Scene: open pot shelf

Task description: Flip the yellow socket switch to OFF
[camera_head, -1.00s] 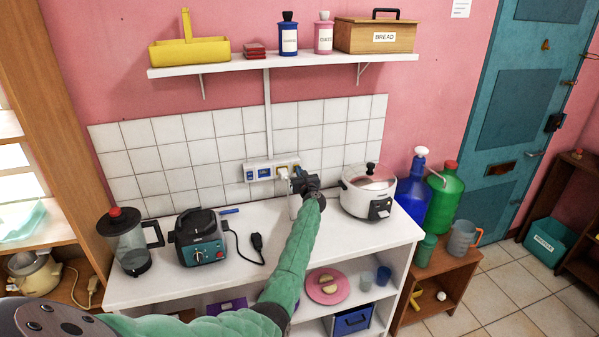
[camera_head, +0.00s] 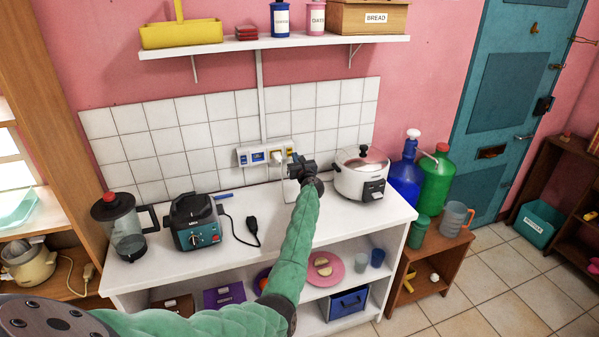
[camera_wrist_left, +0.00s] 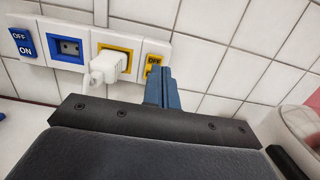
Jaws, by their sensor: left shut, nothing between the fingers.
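In the head view my left gripper (camera_head: 294,160) is at the right end of the socket strip (camera_head: 264,144). My right gripper is not in view.
A blue socket (camera_wrist_left: 68,48) and blue OFF/ON switch (camera_wrist_left: 25,44) are left of the plug. A rice cooker (camera_head: 361,176) stands close right of my gripper. A toaster-like appliance (camera_head: 194,222), blender (camera_head: 124,230) and loose black plug (camera_head: 252,226) are on the counter (camera_head: 230,260).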

